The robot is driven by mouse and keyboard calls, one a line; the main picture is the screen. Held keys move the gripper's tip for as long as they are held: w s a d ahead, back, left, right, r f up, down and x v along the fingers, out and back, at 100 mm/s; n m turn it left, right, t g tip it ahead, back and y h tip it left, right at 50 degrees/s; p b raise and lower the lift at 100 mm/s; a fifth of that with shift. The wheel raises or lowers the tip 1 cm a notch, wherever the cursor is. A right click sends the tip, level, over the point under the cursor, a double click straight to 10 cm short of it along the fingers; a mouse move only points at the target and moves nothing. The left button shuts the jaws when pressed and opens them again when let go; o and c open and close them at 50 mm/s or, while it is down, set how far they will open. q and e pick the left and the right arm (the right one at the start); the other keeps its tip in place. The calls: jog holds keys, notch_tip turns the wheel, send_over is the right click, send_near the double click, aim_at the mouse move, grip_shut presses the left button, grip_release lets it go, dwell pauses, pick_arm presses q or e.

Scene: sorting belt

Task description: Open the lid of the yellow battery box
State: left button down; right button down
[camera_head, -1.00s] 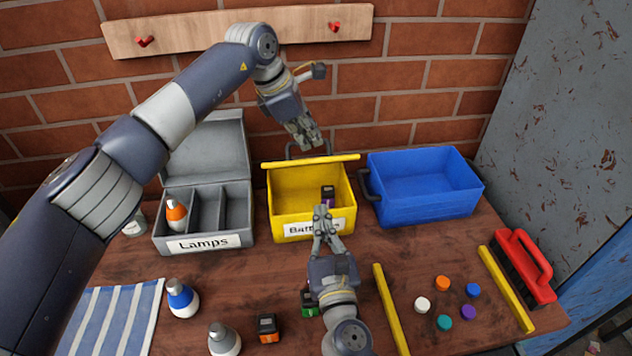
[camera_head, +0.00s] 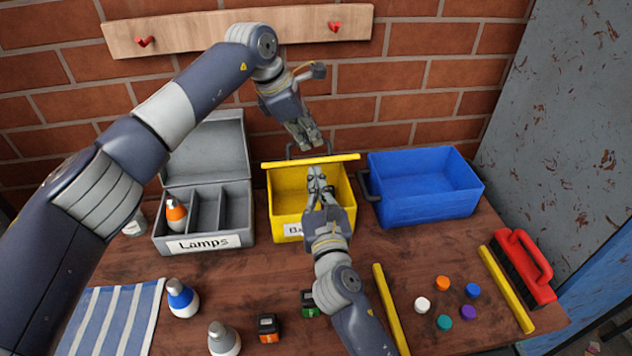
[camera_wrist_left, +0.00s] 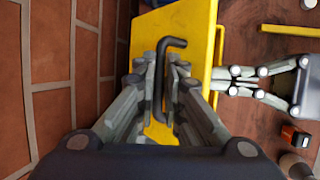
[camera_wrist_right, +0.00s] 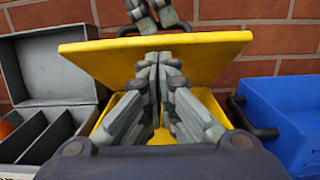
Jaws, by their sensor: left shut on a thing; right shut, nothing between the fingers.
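The yellow battery box (camera_head: 283,228) stands in the middle of the table, its front label partly covered by my right arm. Its lid (camera_head: 275,165) is raised, seen almost edge-on in the head view and as a broad tilted panel in the right wrist view (camera_wrist_right: 100,58). My left gripper (camera_head: 308,143) is shut on the lid's dark handle (camera_wrist_left: 172,43) behind the box. My right gripper (camera_head: 316,175) is shut and empty over the box's opening, in front of the lid's underside. It hides much of the box's inside.
A grey lamps box (camera_head: 206,242) with its lid up stands left, a blue bin (camera_head: 430,206) right. A brick wall is close behind. Loose bulbs, including a blue one (camera_head: 181,297), small blocks (camera_head: 267,328) and coloured caps (camera_head: 443,283) lie in front.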

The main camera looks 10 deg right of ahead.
pick_arm(q)
jog(key=shift+w+a+f, duration=0.1)
jog(key=shift+a+f, duration=0.2)
jog(key=shift+f, duration=0.15)
jog(key=shift+d, duration=0.15)
pick_arm(e)
jog(key=shift+w+d+r, duration=0.15)
jog(key=shift+w+r, duration=0.5)
jog(key=shift+r, duration=0.1)
pick_arm(q)
jog(key=c, duration=1.7)
grip_release()
jog(key=shift+f, duration=0.1)
jog(key=shift+w, duration=0.15)
pick_arm(e)
jog(key=shift+w+f, duration=0.15)
jog(key=shift+w, duration=0.05)
pick_arm(q)
jog(key=shift+d+r, duration=0.1)
jog(key=shift+r, duration=0.1)
